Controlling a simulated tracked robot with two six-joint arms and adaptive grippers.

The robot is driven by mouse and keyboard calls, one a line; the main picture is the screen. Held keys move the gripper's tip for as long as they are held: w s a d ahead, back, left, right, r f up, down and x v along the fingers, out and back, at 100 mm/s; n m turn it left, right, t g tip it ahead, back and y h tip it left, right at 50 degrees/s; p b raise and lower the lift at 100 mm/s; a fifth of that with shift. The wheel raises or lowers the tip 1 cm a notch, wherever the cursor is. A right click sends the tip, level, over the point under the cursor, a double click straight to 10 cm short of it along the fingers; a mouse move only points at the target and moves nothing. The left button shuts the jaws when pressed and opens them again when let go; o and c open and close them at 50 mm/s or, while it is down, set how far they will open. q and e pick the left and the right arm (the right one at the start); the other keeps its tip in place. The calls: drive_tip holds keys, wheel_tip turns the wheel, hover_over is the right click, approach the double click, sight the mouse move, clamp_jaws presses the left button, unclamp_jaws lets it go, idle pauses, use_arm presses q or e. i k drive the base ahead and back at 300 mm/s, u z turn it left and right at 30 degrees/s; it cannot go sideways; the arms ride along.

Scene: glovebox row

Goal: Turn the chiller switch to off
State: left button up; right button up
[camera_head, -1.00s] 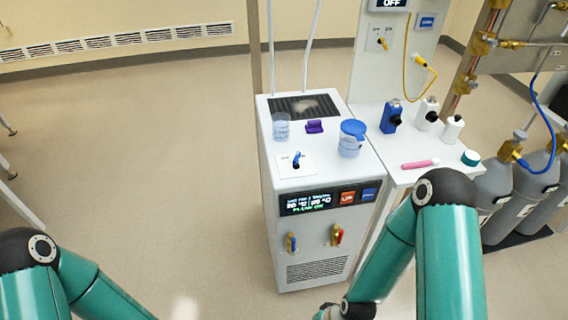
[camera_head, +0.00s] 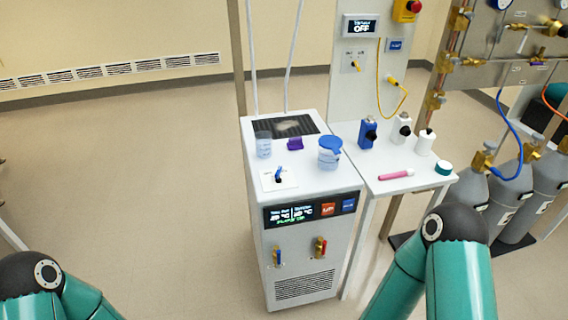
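The white chiller (camera_head: 310,265) stands at the middle, with a lit display (camera_head: 293,211) on its upper front. Its switch (camera_head: 279,174) is a small blue-handled lever on a white plate on the chiller's top, near the front left. The lever tilts up; its marked position is too small to read. My two teal arms come in at the bottom corners. Both grippers are out of view below the frame, and nothing of mine touches the chiller.
On the chiller stand a clear beaker (camera_head: 263,144), a purple item (camera_head: 295,144) and a blue-lidded container (camera_head: 330,153). The side table (camera_head: 415,181) holds bottles and a pink tube (camera_head: 396,175). Gas cylinders (camera_head: 513,199) stand at right.

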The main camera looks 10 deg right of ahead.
sight(279, 169)
drive_tip(key=z, duration=0.05)
drive_tip(key=i, duration=0.85)
drive_tip(key=u, duration=0.1)
